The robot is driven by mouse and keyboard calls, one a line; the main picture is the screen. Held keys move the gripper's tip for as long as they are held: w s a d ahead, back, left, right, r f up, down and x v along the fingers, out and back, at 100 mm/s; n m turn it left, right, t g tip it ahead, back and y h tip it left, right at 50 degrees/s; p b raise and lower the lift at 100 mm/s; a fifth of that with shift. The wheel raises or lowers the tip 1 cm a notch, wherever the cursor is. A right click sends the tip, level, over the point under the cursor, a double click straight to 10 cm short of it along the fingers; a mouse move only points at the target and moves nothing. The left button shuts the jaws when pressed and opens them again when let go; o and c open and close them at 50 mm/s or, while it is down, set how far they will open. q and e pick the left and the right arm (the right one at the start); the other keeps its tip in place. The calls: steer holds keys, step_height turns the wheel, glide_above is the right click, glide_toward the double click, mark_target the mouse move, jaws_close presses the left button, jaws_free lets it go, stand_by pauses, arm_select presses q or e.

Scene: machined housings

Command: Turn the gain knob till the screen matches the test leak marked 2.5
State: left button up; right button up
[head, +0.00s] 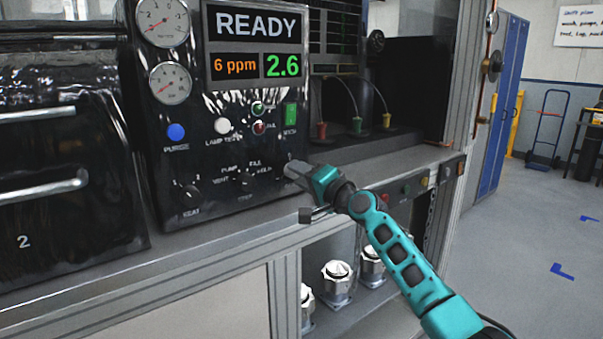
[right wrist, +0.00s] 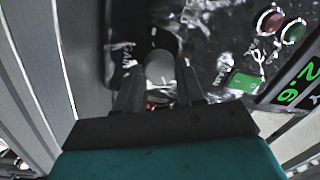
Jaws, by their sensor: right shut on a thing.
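The screen (head: 255,45) on the black panel reads READY, with 6 ppm in orange and 2.6 in green. My right gripper (head: 288,168) is at the panel's lower right, its fingers shut on the gain knob. Three small fittings, red (head: 321,131), green (head: 357,125) and yellow (head: 386,120), stand in the bay to the right; I cannot read a 2.5 mark. My left gripper is out of view.
The panel also holds a blue purge button (head: 176,132), a white lamp test button (head: 222,126), a green switch (head: 290,115) and a heat knob (head: 190,195). Silver housings (head: 337,283) stand on the shelf below. The floor at right is mostly clear.

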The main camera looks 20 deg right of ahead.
stand_by(0.3)
steer(key=o, duration=1)
steer(key=shift+o, duration=0.2)
steer(key=shift+s+d, duration=0.1)
steer(key=shift+s, duration=0.05)
steer(key=shift+s+d, duration=0.1)
steer(key=shift+s, duration=0.15)
steer(key=p+v, duration=0.1)
steer(key=v, duration=1.1)
steer(key=shift+f, duration=0.1)
